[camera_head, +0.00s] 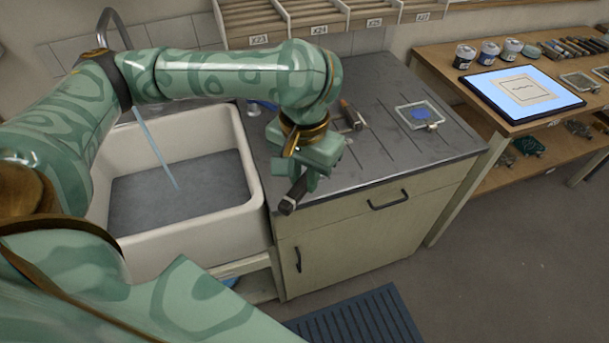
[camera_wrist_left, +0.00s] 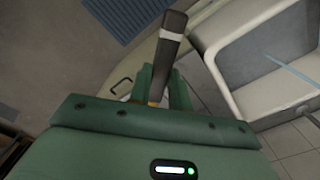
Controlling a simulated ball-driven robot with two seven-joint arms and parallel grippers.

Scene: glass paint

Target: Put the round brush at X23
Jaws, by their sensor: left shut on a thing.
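My left gripper (camera_head: 300,180) is above the front edge of the grey counter, beside the sink. It is shut on a dark-handled tool (camera_head: 291,197), whose dark end points down and toward the front. In the left wrist view the tool (camera_wrist_left: 167,55) is dark with a pale band, and a yellowish part shows near the fingers of the gripper (camera_wrist_left: 165,90). Its bristles are hidden, so I cannot tell whether it is the round brush. The X23 label (camera_head: 258,40) is on the left slot of the rack at the back. My right gripper is not in view.
A white sink (camera_head: 255,215) with a thin water stream is left of the gripper. A wooden-handled tool (camera_head: 351,114) and a glass frame with blue paint (camera_head: 420,114) lie on the counter. A side table with jars and a tablet (camera_head: 525,93) stands at right.

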